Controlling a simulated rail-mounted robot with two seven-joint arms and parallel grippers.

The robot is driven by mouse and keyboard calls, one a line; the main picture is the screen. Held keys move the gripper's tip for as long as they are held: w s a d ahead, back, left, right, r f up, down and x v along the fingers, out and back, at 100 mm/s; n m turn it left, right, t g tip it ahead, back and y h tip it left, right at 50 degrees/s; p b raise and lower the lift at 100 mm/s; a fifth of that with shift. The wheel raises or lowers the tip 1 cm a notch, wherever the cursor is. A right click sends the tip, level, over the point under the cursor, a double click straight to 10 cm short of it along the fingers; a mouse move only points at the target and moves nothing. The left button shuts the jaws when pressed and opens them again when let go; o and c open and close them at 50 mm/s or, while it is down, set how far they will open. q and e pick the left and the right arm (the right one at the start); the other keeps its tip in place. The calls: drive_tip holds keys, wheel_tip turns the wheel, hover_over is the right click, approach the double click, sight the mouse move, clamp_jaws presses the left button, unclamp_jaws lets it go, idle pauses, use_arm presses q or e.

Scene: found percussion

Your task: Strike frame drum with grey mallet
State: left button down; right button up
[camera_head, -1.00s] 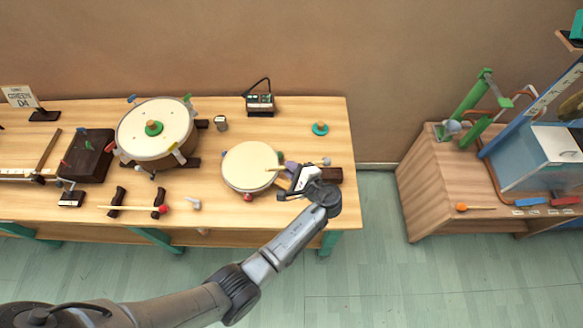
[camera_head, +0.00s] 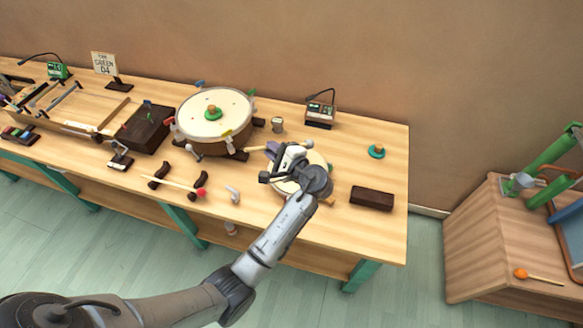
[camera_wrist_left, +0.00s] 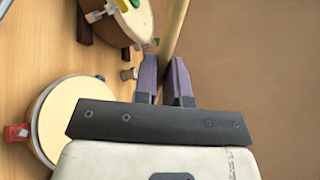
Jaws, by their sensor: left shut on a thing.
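The frame drum (camera_head: 284,187) is a round cream-headed drum on the wooden table, partly hidden by my left wrist. In the left wrist view it (camera_wrist_left: 78,112) lies at the lower left, with a red fitting on its rim. My left gripper (camera_head: 272,151) is over the drum's far left side. Its purple fingers (camera_wrist_left: 165,72) are shut on the pale stick of the mallet (camera_wrist_left: 173,28). The stick (camera_head: 255,149) points left in the head view. The mallet's grey head is hidden, and I cannot tell whether it touches the drum. My right gripper is out of view.
A larger drum (camera_head: 216,131) on a dark stand is to the left. A red-headed mallet (camera_head: 200,191) rests on dark supports at the front. A dark block (camera_head: 371,198) is to the right, a green-based knob (camera_head: 376,152) behind it. A black device (camera_head: 320,115) stands at the back.

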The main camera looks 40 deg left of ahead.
use_arm(q)
drive_tip(key=s+r, duration=0.1)
drive_tip(key=s+a+r+y, duration=0.1)
drive_tip(key=shift+s+r+n, duration=0.3)
drive_tip(key=shift+s, duration=0.05)
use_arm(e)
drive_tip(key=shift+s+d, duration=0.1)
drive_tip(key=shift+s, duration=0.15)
use_arm(q)
drive_tip(key=shift+w, duration=0.1)
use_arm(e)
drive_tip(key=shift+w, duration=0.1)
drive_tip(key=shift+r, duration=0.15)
use_arm(q)
wheel_tip(320, 180, down, 5)
drive_tip(key=shift+b, duration=0.9)
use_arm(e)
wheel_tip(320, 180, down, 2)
